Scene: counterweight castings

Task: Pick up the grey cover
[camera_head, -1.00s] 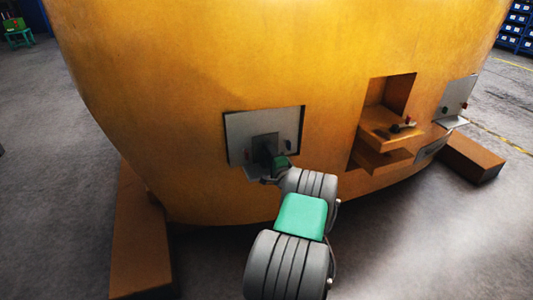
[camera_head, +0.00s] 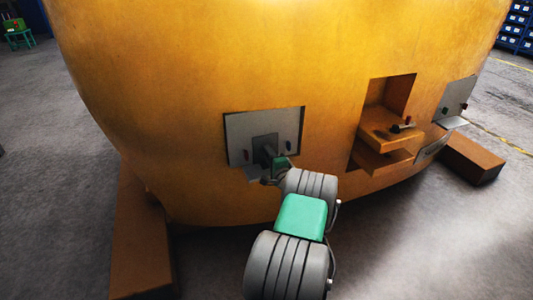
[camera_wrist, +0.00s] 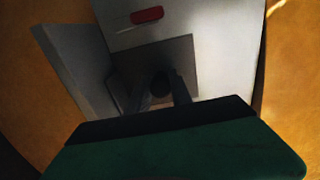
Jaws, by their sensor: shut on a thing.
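The grey cover (camera_head: 264,142) is a small dark grey square plate in front of a larger pale grey panel set in the orange casting. It also shows in the wrist view (camera_wrist: 184,56), with a dark round knob on its near face. My gripper (camera_head: 267,157) is at the cover, its jaws shut on the knob. In the wrist view my two fingers (camera_wrist: 163,90) stand on either side of the knob. The cover's back and any gap to the panel are hidden.
The pale panel (camera_head: 240,124) has a red part in the wrist view (camera_wrist: 147,15). To the right, an open recess (camera_head: 397,92) has a ledge with small red and dark parts. Farther right is another grey panel (camera_head: 455,98). Brown blocks (camera_head: 470,158) lie beside the casting.

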